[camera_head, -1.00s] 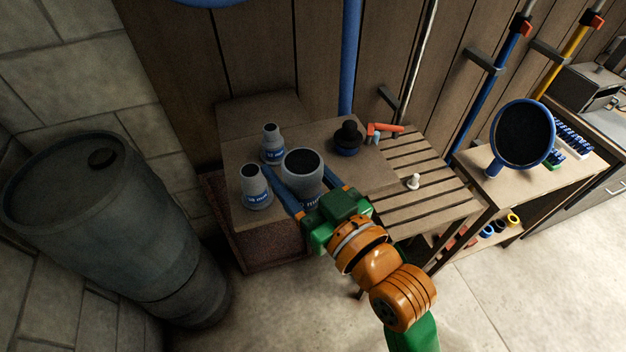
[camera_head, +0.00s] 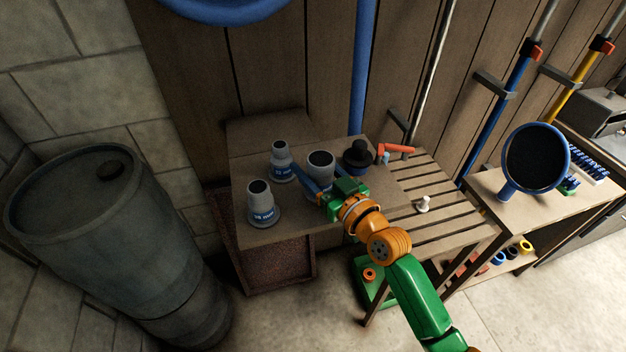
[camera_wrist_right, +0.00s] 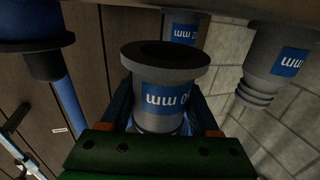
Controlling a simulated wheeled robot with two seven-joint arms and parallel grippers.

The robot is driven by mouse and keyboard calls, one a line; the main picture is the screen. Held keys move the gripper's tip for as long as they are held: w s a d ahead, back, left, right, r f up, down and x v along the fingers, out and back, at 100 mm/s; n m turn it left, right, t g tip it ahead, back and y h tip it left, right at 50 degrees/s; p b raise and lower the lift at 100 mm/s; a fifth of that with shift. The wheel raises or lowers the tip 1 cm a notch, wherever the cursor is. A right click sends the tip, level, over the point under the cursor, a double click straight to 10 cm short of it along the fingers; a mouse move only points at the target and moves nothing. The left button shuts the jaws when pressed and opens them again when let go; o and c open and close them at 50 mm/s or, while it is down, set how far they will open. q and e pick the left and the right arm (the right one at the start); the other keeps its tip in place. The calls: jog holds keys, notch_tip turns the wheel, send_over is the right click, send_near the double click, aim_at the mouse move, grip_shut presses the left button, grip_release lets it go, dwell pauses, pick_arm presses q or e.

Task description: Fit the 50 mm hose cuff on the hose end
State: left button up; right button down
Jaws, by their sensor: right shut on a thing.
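A grey flanged cuff (camera_head: 321,160) with a blue band is between the fingers of my right gripper (camera_head: 316,184), which is shut on it. In the right wrist view this cuff (camera_wrist_right: 160,95) reads 50 mm upside down, and its wide flange with a dark opening is visible. The flange looks clear of the board there; in the head view the gripper hides the cuff's base. Two other grey cuffs stand on the bench top, one at the front left (camera_head: 261,204) and a smaller one behind (camera_head: 281,162). My left gripper is out of view.
A black and blue fitting (camera_head: 357,156) stands close behind the held cuff. A red-orange tool (camera_head: 398,149) and a small white piece (camera_head: 423,204) lie right. A blue pipe (camera_head: 362,70) rises behind. A barrel (camera_head: 100,235) stands left. The slatted top (camera_head: 450,215) is mostly clear.

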aim_at(313, 179)
jog(key=shift+f, duration=1.4)
jog(key=shift+c, duration=0.6)
grip_release()
jog(key=shift+f, duration=0.35)
jog(key=v, duration=0.7)
jog(key=shift+s+a+b, duration=0.2)
jog(key=shift+b, duration=0.2)
